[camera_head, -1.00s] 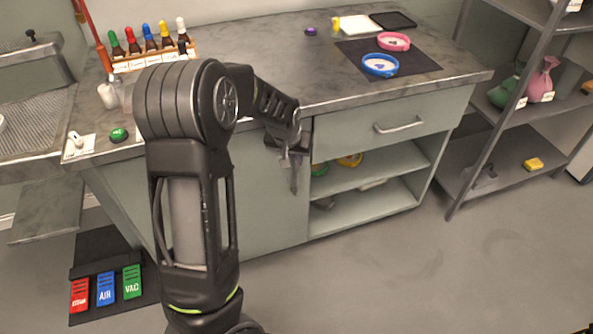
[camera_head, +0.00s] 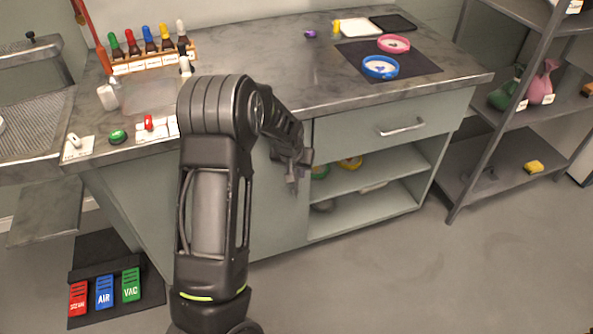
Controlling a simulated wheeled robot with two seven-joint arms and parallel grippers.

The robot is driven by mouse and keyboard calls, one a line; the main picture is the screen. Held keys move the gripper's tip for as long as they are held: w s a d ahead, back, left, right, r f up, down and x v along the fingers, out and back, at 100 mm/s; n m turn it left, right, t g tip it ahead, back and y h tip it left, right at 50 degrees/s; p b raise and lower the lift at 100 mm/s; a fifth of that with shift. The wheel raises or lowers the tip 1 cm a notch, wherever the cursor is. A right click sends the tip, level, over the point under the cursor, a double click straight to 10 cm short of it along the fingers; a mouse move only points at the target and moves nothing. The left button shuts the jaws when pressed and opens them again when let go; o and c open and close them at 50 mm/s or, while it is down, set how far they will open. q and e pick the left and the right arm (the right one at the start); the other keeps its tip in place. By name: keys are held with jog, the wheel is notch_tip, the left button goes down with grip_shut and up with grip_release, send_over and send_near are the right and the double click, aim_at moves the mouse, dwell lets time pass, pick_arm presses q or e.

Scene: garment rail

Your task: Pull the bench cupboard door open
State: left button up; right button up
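The bench cupboard door (camera_head: 270,215) is a flat grey-green panel on the bench front, left of the open shelves. It looks closed, flush with the front. My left arm stands in front of it and hides much of it. My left gripper (camera_head: 292,184) points down at the door's upper right part, close to its right edge. The door's handle cannot be made out behind the gripper. Whether the fingers touch or grip anything is too small to tell. My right gripper is not in view.
A drawer with a bar handle (camera_head: 401,127) sits above open shelves (camera_head: 372,178) right of the door. The worktop (camera_head: 290,75) carries a bottle rack and rings. Labelled pedals (camera_head: 105,291) lie on the floor at left. Floor in front right is clear.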

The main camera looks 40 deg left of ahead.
pick_arm(q)
grip_shut()
jog(key=shift+d, duration=0.1)
dwell(1.2)
